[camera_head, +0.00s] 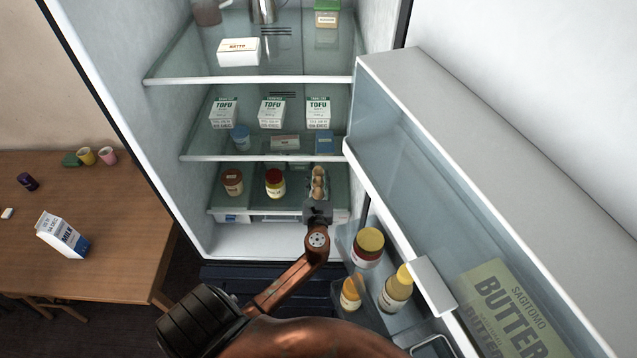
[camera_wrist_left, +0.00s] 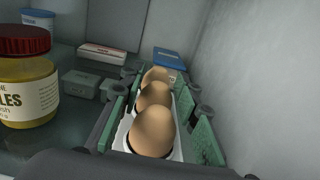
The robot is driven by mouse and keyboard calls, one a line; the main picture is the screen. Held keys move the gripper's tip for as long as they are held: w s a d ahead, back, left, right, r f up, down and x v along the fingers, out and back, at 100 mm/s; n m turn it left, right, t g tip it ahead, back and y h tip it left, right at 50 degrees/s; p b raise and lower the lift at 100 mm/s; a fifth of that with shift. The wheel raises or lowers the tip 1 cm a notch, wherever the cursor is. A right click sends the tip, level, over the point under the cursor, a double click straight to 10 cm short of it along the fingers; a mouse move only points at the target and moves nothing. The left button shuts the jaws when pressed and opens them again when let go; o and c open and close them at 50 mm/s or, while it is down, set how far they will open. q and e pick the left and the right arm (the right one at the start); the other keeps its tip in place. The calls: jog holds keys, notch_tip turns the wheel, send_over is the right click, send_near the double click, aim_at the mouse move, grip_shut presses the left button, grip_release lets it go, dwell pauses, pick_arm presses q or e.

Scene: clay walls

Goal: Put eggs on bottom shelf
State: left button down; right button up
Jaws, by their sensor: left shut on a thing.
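The eggs (camera_head: 318,183) sit in a narrow carton at the right end of the fridge's lowest glass shelf (camera_head: 252,208). My left gripper (camera_head: 317,208) reaches in from the front and is shut on the carton. My right gripper is not in view.
A red-lidded jar (camera_head: 275,183) and a brown jar (camera_head: 232,182) stand left of the carton on the same shelf. Tofu packs (camera_head: 271,112) stand on the shelf above. The open door (camera_head: 400,185), holding jars and butter, borders my arm on the right.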

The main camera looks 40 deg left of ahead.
aim_at(318, 197)
pick_arm(q)
jog(key=shift+f, duration=0.75)
jog(key=shift+f, duration=0.2)
jog(key=c, duration=1.5)
grip_release()
jog(key=shift+o, duration=0.2)
jog(key=shift+r, duration=0.1)
jog(key=shift+s+d, duration=0.1)
jog(key=shift+s, duration=0.05)
jog(key=v, duration=1.1)
jog(key=shift+s+d, duration=0.2)
jog(key=shift+s, duration=0.05)
